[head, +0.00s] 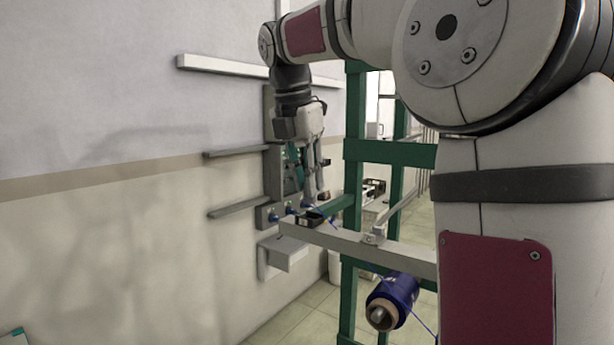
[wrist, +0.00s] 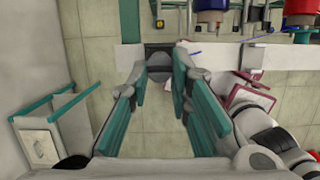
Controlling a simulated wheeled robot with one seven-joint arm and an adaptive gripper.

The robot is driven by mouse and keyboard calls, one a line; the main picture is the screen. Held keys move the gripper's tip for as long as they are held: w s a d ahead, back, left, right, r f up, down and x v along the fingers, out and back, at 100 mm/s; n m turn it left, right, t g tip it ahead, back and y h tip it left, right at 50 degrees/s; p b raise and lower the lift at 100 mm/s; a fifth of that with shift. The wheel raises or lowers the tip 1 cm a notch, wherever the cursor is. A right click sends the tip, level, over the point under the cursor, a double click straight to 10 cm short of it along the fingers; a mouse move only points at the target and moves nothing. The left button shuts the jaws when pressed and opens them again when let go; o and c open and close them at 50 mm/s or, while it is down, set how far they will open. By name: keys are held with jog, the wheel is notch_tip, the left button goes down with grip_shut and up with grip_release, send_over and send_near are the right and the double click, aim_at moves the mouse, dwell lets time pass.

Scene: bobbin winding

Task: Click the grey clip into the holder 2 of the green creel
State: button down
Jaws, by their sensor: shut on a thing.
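My gripper (head: 313,198) reaches down at the left end of the creel's pale bar. In the wrist view my gripper (wrist: 162,72) has its fingertips closed around a small grey rounded piece, which looks like the grey clip (wrist: 159,74). A dark block (wrist: 157,48) on the bar's end lies just beyond it, perhaps a holder; whether they touch I cannot tell. The dark block also shows in the head view (head: 308,219). The green creel (head: 349,290) stands upright, its pale bar (head: 345,241) sticking out to the left. No holder number is readable.
A blue bobbin (head: 396,292) hangs below the bar, with blue thread (head: 424,325) running from it. Blue (wrist: 209,10) and red (wrist: 299,12) bobbins stand along the creel in the wrist view. A grey wall rack (head: 271,160) stands close behind my gripper.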

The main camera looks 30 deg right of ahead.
jog(key=shift+f, duration=0.6)
jog(key=shift+f+p, duration=0.35)
jog(key=shift+f, duration=0.65)
jog(key=shift+f+p, duration=0.25)
jog(key=shift+p, duration=0.05)
jog(key=c, duration=1.4)
grip_release()
